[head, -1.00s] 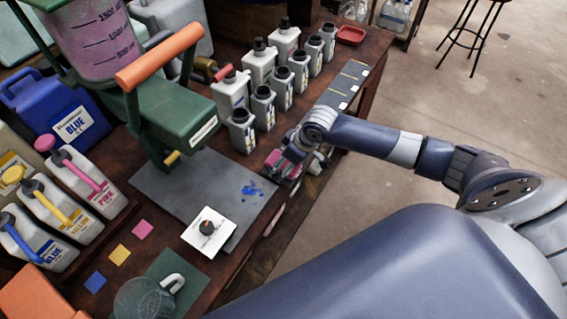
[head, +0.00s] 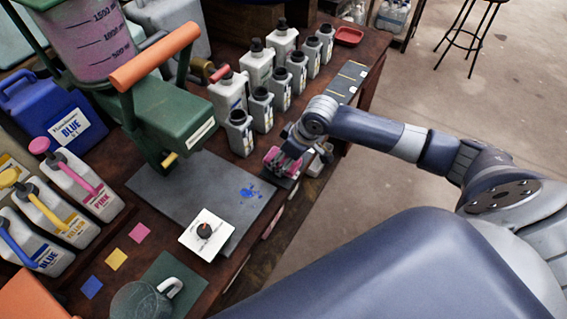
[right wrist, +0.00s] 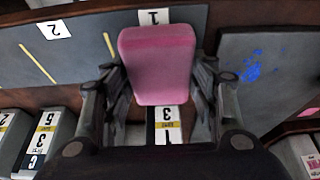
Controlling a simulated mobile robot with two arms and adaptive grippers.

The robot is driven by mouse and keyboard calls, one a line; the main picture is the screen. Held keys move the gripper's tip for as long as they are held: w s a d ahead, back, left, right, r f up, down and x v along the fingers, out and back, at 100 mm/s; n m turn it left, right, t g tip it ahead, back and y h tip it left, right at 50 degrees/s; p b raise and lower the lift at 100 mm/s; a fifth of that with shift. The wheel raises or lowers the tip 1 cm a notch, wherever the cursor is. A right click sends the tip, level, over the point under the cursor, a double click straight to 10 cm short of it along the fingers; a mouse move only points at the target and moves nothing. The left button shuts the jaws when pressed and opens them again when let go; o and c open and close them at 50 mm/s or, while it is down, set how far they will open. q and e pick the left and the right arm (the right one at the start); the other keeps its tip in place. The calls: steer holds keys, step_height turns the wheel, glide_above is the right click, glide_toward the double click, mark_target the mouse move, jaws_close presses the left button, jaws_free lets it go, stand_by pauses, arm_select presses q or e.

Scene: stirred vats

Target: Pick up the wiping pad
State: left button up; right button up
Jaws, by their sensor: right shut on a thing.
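The wiping pad is a pink block (right wrist: 157,62) held between the two fingers of my right gripper (right wrist: 158,85) in the right wrist view. In the head view the pink pad (head: 277,160) shows under the right gripper (head: 282,164), at the bench's front edge, just right of the grey mat. The gripper is shut on the pad. The fingers and wrist partly hide the pad in the head view. My left gripper is not in view.
The grey mat (head: 180,195) bears blue spots (head: 250,192) and a white card with a dark knob (head: 205,234). Several grey bottles (head: 240,132) stand behind the gripper. A green press (head: 172,122) stands to the left. A marked dark strip (head: 350,78) lies beyond the gripper.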

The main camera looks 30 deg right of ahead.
steer(key=s+d+r+b, duration=0.1)
steer(key=s+d+r, duration=0.1)
steer(key=s, duration=1.3)
steer(key=shift+s+d+r, duration=0.15)
steer(key=shift+s+r, duration=0.25)
